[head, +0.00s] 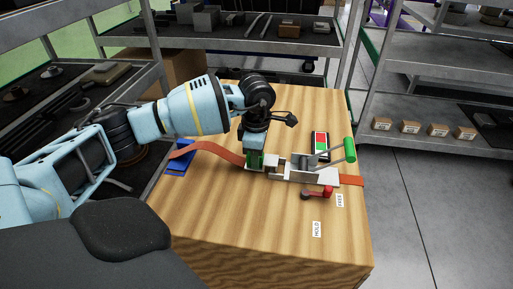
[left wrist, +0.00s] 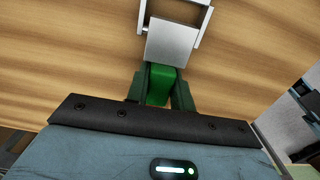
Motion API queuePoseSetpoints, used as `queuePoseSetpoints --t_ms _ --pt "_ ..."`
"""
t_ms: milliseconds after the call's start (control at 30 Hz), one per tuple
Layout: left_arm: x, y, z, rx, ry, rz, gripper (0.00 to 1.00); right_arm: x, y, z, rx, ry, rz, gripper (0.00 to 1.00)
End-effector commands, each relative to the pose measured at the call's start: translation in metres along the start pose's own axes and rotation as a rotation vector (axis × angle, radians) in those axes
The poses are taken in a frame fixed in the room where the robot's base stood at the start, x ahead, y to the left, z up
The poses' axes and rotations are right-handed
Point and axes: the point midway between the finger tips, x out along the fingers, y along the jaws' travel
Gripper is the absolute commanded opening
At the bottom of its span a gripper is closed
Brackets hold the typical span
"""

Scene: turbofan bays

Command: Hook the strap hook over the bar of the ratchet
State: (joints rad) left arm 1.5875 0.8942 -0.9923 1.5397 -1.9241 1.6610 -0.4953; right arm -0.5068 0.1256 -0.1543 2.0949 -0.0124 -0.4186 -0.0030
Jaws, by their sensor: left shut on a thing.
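The strap hook is a silver metal piece (left wrist: 172,42) with a green grip block (left wrist: 158,88). My left gripper (head: 256,163) is shut on the green block, low over the wooden table, and its fingers also show in the left wrist view (left wrist: 160,85). An orange strap (head: 207,149) runs from the left toward the hook. The ratchet (head: 312,173) lies just right of the gripper, with a green-ended handle (head: 350,150) raised and a red lever (head: 318,192) in front. Whether the hook touches the ratchet's bar, I cannot tell. My right gripper is not in view.
The wooden table (head: 250,220) is clear in front, with HOLD (head: 317,229) and FREE (head: 340,200) labels. A red-and-green panel (head: 321,141) lies behind the ratchet. A blue item (head: 180,160) is at the left edge. Metal shelves (head: 430,70) stand around.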

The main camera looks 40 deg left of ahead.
Motion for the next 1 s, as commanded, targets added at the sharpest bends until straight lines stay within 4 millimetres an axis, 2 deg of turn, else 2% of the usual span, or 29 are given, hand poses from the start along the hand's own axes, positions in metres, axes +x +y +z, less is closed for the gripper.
queuePoseSetpoints --t_ms 733,767,933,1000 --pt "0.0084 0.0001 0.0001 0.000 0.000 0.001 0.00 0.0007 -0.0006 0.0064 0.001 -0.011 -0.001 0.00" --pt "0.0084 0.0001 0.0001 0.000 0.000 0.001 0.26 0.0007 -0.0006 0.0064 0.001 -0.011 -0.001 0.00" --pt "0.0084 0.0001 0.0001 0.000 0.000 0.000 0.48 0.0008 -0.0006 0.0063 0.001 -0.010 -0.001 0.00" --pt "0.0085 0.0001 0.0000 0.000 0.000 0.000 0.49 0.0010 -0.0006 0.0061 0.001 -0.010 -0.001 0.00"
